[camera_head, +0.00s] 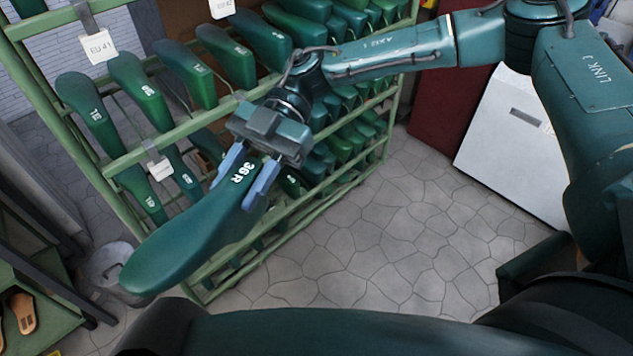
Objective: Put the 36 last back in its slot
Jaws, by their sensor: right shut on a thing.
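My right gripper (248,180) comes in from the upper right and is shut on the green 36 R last (190,240). Its two blue fingers sit on either side of the heel end, where "36 R" shows in white. The last's toe points to the lower left. I hold it in front of the green rack (146,152), which has several tiers of green lasts. Several lasts hang on the upper bar, with numbers partly readable, such as one (92,108) at the left. The held last and gripper hide part of the lower tiers. My left gripper is not in view.
White tags (98,46) hang on the rack bars. A grey bin (108,268) stands at the rack's left foot. A green shelf with tan sandals (22,312) is at the lower left. A white panel (512,140) stands right. The stone floor (400,220) between is clear.

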